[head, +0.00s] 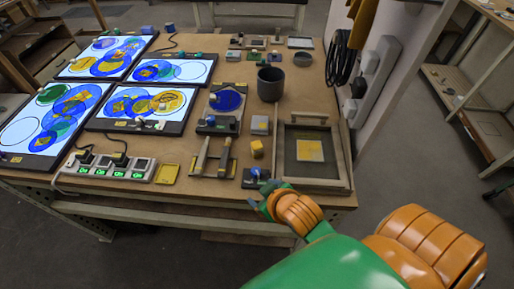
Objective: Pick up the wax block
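A small yellow block (257,148), which looks like the wax block, sits on the brown workbench (180,150) near its front. It is just left of a wooden-framed tray. My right arm, green and orange, comes in from the lower right. My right gripper (262,192) is at the bench's front edge, nearer the camera than the yellow block and apart from it. The gripper is small and seen from behind, so its finger opening is unclear. My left gripper is not in view.
The framed tray (335,150) holds a yellow square (309,150). A dark cup (270,84) stands behind the block, and a grey block (260,125) is close behind it. Handled tools (226,155) lie to its left. A small dark stand (250,182) is by my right gripper. Lit panels (130,105) fill the left.

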